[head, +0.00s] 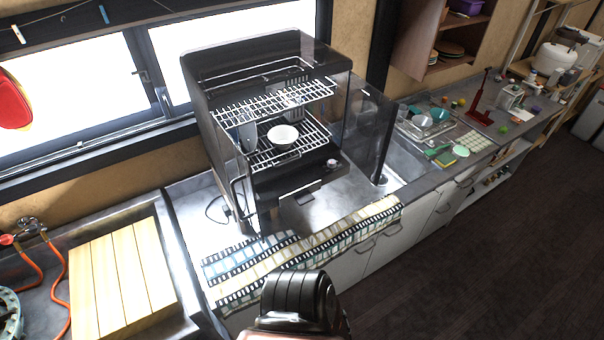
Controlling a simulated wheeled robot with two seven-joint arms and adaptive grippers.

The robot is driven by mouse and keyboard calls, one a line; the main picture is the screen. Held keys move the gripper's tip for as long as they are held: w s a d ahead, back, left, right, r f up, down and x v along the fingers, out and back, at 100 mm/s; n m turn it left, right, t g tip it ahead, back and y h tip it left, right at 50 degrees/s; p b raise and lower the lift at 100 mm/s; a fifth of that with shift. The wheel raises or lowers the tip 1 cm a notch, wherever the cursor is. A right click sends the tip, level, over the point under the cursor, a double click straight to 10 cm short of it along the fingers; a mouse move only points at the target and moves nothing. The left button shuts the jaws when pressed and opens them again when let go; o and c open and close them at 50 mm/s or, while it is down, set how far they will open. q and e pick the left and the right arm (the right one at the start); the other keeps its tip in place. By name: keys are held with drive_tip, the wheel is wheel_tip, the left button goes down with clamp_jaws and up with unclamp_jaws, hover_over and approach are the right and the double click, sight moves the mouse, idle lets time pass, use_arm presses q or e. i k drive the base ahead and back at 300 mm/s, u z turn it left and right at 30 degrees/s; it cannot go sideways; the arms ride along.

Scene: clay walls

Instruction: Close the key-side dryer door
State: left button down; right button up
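A black dish dryer (222,112) stands on the metal counter with its front open. Its right door (372,128), a dark see-through panel, is swung outward over the counter beside the sink. A handle (238,196) shows at the dryer's left front edge; the left door is seen almost edge-on, and its exact angle is hard to tell. Inside are wire racks (262,106) and a white bowl (284,137). A small knob (331,163) sits on the lower front at the right. I cannot tell which door is the key side.
A film-strip-patterned mat (262,262) lies along the counter's front edge. A wooden board (120,276) is at the left, near orange hoses (66,290). At the right are a sink (405,160), dishes (421,121) and a green-handled utensil. Dark floor is open at lower right.

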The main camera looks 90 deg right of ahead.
sight(233, 160)
drive_tip(key=z, duration=3.2)
